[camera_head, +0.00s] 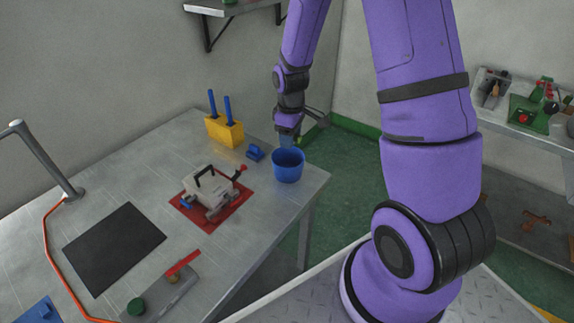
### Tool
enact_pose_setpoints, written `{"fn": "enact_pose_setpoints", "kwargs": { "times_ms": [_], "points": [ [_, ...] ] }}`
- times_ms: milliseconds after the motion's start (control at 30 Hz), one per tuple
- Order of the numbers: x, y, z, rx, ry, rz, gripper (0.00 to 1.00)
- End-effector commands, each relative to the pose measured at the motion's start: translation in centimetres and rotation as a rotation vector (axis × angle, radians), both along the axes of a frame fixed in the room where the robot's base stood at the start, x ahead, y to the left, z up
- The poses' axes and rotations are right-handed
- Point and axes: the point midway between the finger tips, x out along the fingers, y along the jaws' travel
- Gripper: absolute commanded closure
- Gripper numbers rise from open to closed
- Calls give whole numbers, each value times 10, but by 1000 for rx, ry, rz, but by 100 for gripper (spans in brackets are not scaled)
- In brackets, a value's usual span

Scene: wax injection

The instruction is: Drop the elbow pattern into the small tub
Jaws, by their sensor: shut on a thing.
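The small tub (288,171) is a round, open blue tub at the right corner of the metal table. My gripper (287,141) points down just above and behind the tub's rim. It is shut on a small piece, most likely the elbow pattern. The fingers and the tub rim mostly hide the held piece, so its shape and tilt cannot be told. The inside of the tub shows only in part.
A small blue block (255,152) and a yellow holder (224,131) with two blue rods stand left of the tub. A grey clamped mould (209,188) sits on a red mat (184,211). A black mat (114,247) lies further left. The table's right edge is close to the tub.

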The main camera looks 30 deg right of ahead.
Motion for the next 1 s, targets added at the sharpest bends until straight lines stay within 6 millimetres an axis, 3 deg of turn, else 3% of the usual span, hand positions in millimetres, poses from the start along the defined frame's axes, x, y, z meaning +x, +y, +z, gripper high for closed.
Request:
{"fn": "enact_pose_setpoints", "kwargs": {
  "times_ms": [33, 67, 200, 567, 1000],
  "points": [
    [0, 0, 0, 0, 0, 0, 71],
    [0, 0, 0, 0, 0, 0, 46],
    [0, 0, 0, 0, 0, 0, 18],
    [0, 0, 6, 0, -1, 0, 18],
    [1, 0, 79, -1, -4, 0, 18]
  ]
}}
